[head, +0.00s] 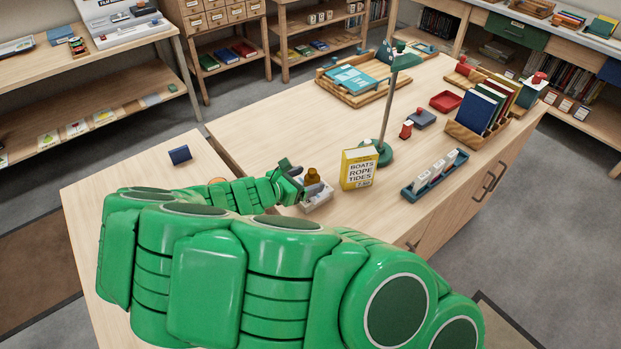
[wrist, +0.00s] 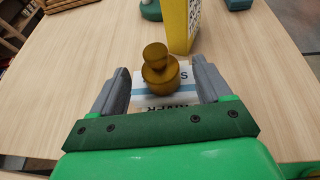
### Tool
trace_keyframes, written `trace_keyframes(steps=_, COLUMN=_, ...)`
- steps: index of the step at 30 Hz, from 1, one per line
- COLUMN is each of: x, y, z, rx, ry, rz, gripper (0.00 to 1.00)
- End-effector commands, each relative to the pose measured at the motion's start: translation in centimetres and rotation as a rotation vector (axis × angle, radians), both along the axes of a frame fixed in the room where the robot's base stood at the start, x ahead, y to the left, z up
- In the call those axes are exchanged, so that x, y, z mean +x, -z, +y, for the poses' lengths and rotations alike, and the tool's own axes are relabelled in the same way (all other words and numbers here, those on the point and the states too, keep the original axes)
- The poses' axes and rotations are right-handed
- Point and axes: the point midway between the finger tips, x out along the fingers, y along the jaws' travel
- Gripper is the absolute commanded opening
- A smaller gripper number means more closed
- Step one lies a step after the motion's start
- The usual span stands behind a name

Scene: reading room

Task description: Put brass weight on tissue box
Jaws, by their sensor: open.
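The brass weight (head: 312,176) is a small, round, knobbed piece. It appears upright on top of a white box with a blue band and dark lettering, which looks like the tissue box (head: 319,202). In the wrist view the weight (wrist: 160,76) stands over the box (wrist: 142,100), between the fingers. My gripper (head: 300,179) is open, with one grey finger on each side of the weight, and gaps show between fingers and weight in the wrist view (wrist: 158,84). The underside of the weight and part of the box are hidden.
A yellow box (head: 359,170) with lettering stands just beyond the weight, beside a green lamp (head: 378,152). A blue-green holder (head: 435,174) with white pieces is to the right. A small dark blue block (head: 180,155) lies left.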

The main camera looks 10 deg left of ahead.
Motion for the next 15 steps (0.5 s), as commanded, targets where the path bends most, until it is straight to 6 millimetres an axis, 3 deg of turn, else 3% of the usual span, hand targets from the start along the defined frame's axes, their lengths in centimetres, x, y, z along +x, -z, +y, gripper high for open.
trace_keyframes(steps=15, x=-4.8, y=-2.5, z=4.1, rx=0.001, ry=-0.001, rz=0.001, gripper=0.78)
